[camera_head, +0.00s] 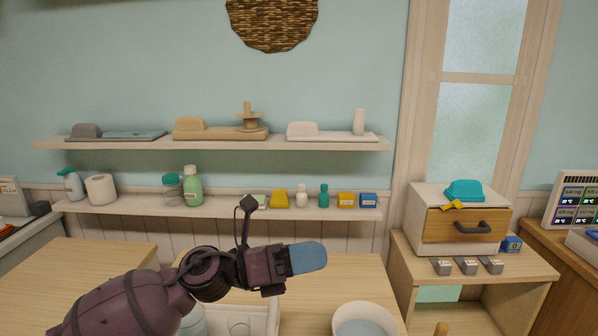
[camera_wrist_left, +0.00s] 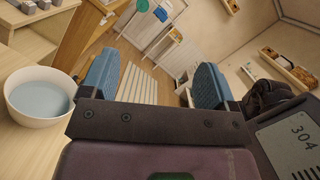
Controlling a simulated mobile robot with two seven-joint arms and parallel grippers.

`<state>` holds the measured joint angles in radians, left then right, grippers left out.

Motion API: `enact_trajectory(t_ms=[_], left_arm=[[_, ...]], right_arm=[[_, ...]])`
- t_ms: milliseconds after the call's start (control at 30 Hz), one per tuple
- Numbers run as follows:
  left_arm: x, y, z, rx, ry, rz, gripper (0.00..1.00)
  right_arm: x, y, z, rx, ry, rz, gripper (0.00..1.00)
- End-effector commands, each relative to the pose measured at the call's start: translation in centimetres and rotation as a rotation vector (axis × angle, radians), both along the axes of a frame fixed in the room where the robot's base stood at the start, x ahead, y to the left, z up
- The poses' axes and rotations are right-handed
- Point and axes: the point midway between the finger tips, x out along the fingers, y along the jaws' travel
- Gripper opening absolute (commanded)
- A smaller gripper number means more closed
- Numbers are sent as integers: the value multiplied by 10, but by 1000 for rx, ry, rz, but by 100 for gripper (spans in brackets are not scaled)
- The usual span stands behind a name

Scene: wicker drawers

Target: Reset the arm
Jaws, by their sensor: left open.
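My left gripper (camera_head: 308,257) reaches in from the lower left in the head view and points right, above the wooden table. In the left wrist view its two blue fingers (camera_wrist_left: 155,90) stand wide apart with nothing between them. The arm is raised off the tabletop and touches nothing that I can see. A white bowl (camera_head: 365,308) with a pale blue inside stands on the table to the right of and below the gripper; it also shows at the left of the left wrist view (camera_wrist_left: 38,100). My right gripper is not in view.
A wooden table (camera_head: 345,272) lies under the arm, with a white tray (camera_head: 262,318) partly hidden behind it. Two wall shelves (camera_head: 225,206) hold bottles and boxes. At right, a drawer box (camera_head: 465,222) with a dark handle stands on a wooden stand (camera_head: 520,272).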

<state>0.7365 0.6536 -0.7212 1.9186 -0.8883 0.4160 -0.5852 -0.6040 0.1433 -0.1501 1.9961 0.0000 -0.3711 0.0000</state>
Motion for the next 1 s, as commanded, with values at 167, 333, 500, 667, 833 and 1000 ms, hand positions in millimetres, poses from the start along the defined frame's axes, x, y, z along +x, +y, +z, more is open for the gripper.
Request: enact_trajectory(t_ms=[167,333,500,667,833,1000], left_arm=[[31,39,-11,-387,589,174,82],[50,87,-55,-699,1043,305,82],[48,136,-118,-980,1411,424,82],[27,177,-184,-1211,1678,536,82],[-14,216,-252,-1414,1869,658,82],[-69,249,-308,-1584,1974,766,82]], right_arm=[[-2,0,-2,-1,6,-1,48],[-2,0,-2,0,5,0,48],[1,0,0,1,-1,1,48],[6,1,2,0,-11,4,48],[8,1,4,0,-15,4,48],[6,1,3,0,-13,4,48]])
